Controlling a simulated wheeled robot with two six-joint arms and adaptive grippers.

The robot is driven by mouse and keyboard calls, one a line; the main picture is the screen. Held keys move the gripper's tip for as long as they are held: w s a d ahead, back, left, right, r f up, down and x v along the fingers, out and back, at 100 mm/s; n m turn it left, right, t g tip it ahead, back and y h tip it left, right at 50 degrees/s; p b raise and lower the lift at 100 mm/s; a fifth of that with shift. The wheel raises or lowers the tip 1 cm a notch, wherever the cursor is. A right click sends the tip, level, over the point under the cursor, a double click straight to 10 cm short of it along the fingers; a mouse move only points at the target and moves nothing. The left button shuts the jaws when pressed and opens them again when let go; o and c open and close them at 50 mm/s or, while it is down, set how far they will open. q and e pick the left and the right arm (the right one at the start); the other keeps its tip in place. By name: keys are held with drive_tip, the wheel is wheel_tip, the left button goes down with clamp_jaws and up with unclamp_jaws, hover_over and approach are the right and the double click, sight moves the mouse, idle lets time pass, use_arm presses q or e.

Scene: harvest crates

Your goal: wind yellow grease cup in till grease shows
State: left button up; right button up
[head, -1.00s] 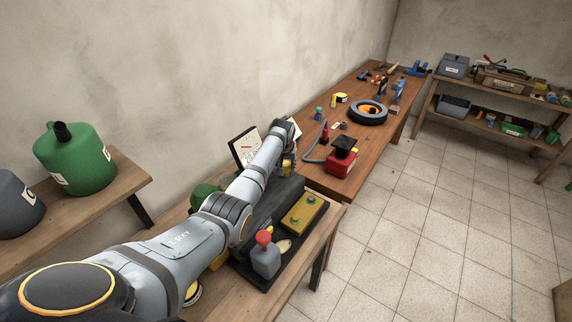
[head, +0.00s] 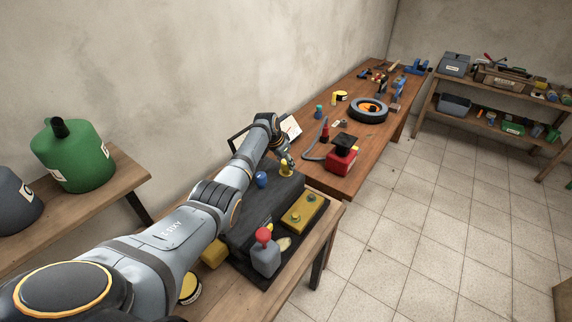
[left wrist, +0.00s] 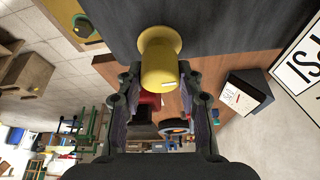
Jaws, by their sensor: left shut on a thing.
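The yellow grease cup (head: 287,168) stands at the far end of a long dark block (head: 282,191) on the near bench. In the left wrist view the cup (left wrist: 160,65) is a yellow knob with a wider flange against the dark block (left wrist: 225,22). My left gripper (head: 284,161) is shut on the cup, with a finger on either side of it. No grease can be made out around the cup. A blue cup (head: 261,180) sits on the block nearer to me. My right gripper is not in view.
A red can (head: 342,160) and a tyre (head: 368,112) are on the bench beyond. The tiled floor at right is clear.

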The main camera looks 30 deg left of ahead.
use_arm(q)
drive_tip(key=shift+m+h+b, duration=0.4)
drive_tip(key=shift+m+b, duration=0.35)
drive_tip(key=shift+m, duration=0.15)
drive_tip(key=shift+m+b, duration=0.35)
drive_tip(key=shift+m, duration=0.05)
drive_tip(key=shift+r, duration=0.1)
drive_tip(key=o, duration=1.2)
drive_tip(key=shift+c, duration=0.2)
drive_tip(key=v, duration=1.2)
drive_tip(key=shift+w+a, duration=0.15)
